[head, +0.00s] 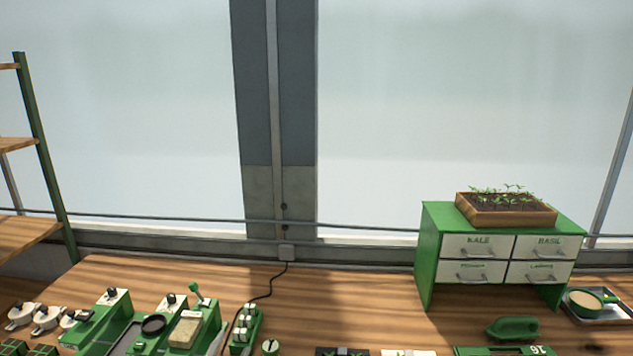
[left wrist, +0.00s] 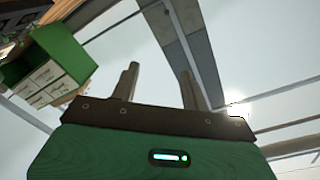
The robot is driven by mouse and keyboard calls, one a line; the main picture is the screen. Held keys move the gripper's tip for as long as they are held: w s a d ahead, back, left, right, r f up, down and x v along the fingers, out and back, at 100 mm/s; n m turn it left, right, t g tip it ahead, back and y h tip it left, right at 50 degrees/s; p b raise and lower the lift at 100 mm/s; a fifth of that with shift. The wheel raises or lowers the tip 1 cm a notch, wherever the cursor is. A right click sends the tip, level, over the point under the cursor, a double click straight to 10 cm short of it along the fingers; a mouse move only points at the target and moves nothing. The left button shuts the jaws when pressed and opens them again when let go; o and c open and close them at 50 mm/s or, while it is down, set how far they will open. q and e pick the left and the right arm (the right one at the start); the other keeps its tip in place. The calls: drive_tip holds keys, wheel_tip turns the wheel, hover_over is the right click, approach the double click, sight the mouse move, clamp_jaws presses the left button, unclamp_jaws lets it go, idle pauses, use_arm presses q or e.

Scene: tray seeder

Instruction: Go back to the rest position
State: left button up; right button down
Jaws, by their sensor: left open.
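My left gripper (left wrist: 160,82) shows in the left wrist view with its two grey fingers apart and nothing between them. It points up toward the window and roof bars, clear of any object. I cannot make out either gripper in the head view. My right gripper is in neither view.
A wooden bench (head: 340,300) runs along the window. Green seeder devices (head: 185,325) stand at its front left. A green drawer cabinet (head: 428,255) with a seedling box (head: 507,214) on top stands at the right; the cabinet also shows in the left wrist view (left wrist: 65,48).

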use_arm(q)
drive_tip(key=s+a+f+n+g+y, duration=0.1)
drive_tip(key=s+a+f+n+g, duration=0.15)
drive_tip(key=s+f, duration=0.35)
drive_tip(key=s+a+f+n+g+y, duration=0.2)
drive_tip(key=s+f+g, duration=0.2)
drive_tip(key=s+f, duration=0.1)
drive_tip(key=s+a+f+n+g+h, duration=0.1)
drive_tip(key=s+f+g, duration=0.3)
drive_tip(key=s, duration=0.6)
drive_tip(key=s+f+n+g, duration=0.1)
drive_tip(key=s+f+g, duration=0.25)
drive_tip(key=s, duration=0.55)
wheel_tip(320, 180, down, 34)
drive_tip(key=g+b, duration=0.2)
drive_tip(key=b, duration=0.2)
drive_tip(key=s+a+f+b, duration=0.1)
drive_tip(key=s+f+b, duration=0.1)
drive_tip(key=s+f, duration=0.8)
drive_tip(key=s+a+f+b, duration=0.1)
drive_tip(key=s+a+f, duration=0.1)
drive_tip(key=s+f, duration=0.7)
wheel_tip(320, 180, down, 4)
drive_tip(key=shift+s+a+f+g+b, duration=0.15)
drive_tip(key=shift+s+a+g+b, duration=0.15)
drive_tip(key=shift+s+g+b, duration=0.1)
